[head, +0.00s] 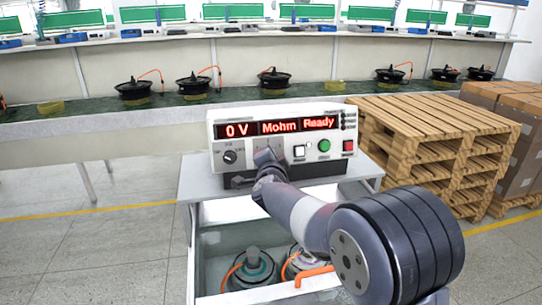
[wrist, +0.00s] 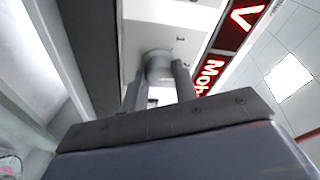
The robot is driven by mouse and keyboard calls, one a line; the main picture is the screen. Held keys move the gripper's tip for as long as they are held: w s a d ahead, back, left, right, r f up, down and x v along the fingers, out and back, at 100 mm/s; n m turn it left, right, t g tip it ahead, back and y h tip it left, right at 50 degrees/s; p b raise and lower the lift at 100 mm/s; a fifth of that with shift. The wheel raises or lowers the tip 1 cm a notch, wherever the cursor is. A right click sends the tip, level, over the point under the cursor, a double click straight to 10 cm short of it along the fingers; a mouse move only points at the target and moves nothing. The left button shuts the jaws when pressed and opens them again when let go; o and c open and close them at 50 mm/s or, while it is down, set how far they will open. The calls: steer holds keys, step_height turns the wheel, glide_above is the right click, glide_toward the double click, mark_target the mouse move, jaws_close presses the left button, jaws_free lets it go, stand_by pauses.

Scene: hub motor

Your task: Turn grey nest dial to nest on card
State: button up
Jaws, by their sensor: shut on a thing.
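The tester (head: 282,140) is a white box with a red lit display reading "0 V", "Mohm" and "Ready". A grey round dial (wrist: 158,66) on its front panel shows in the wrist view, between the two fingers of my gripper (wrist: 157,88). My gripper is shut on this dial. In the head view my gripper (head: 267,158) is at the panel below the display and hides the dial. The dial's pointer and marks cannot be read. I cannot make out a card.
A black dial (head: 230,157) is left of my gripper; a white button (head: 299,151), green button (head: 324,145) and red switch (head: 348,146) are to its right. The tester stands on a cart (head: 200,188) with motors below. Wooden pallets (head: 430,125) stand at right.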

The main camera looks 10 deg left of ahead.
steer(key=shift+r, duration=0.25)
steer(key=o, duration=1)
steer(key=shift+w+f, duration=0.1)
steer(key=shift+f, duration=0.1)
steer(key=shift+c, duration=0.2)
steer(key=b+v, duration=0.1)
steer(key=v, duration=1)
steer(key=shift+w, duration=0.1)
steer(key=x, duration=1)
steer(key=shift+w+p, duration=0.4)
steer(key=shift+p, duration=0.05)
steer(key=shift+a+f, duration=0.1)
